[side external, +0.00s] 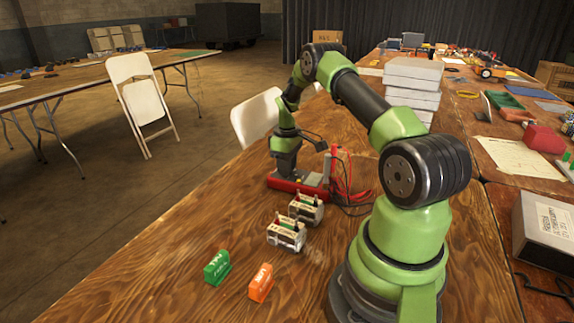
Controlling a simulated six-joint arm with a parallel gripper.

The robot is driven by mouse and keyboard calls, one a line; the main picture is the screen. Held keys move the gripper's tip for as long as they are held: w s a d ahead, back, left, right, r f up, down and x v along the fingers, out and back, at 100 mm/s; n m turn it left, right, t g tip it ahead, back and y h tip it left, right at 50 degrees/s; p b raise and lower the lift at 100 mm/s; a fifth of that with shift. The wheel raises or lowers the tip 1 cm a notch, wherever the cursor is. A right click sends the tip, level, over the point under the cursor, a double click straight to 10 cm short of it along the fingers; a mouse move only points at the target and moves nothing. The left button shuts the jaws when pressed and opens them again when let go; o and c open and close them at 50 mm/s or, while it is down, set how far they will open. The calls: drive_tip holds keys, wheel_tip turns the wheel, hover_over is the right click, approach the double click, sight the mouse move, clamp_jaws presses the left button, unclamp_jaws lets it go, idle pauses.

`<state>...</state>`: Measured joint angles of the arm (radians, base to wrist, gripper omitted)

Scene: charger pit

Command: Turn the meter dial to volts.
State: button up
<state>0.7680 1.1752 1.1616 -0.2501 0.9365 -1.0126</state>
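A red-edged device with red and black leads, which looks like the meter (314,188), lies on the wooden table beyond the small blocks. Its dial cannot be made out; my arm's end covers part of it. My gripper (286,172) points down over the left part of the meter, very near or touching it. The fingers are too small and dark to tell whether they are open or shut.
Two chargers or battery holders (287,235) stand in front of the meter. A green block (217,267) and an orange block (261,282) sit nearer. Red and black leads (350,185) loop to the meter's right. White boxes (412,82) are stacked behind.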

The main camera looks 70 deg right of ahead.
drive_tip(key=shift+m, duration=0.4)
drive_tip(key=m, duration=0.5)
drive_tip(key=shift+m, duration=0.3)
drive_tip(key=m, duration=0.5)
drive_tip(key=shift+m, duration=0.3)
drive_tip(key=o, duration=0.9)
wheel_tip(320, 180, up, 10)
drive_tip(key=shift+f, duration=0.1)
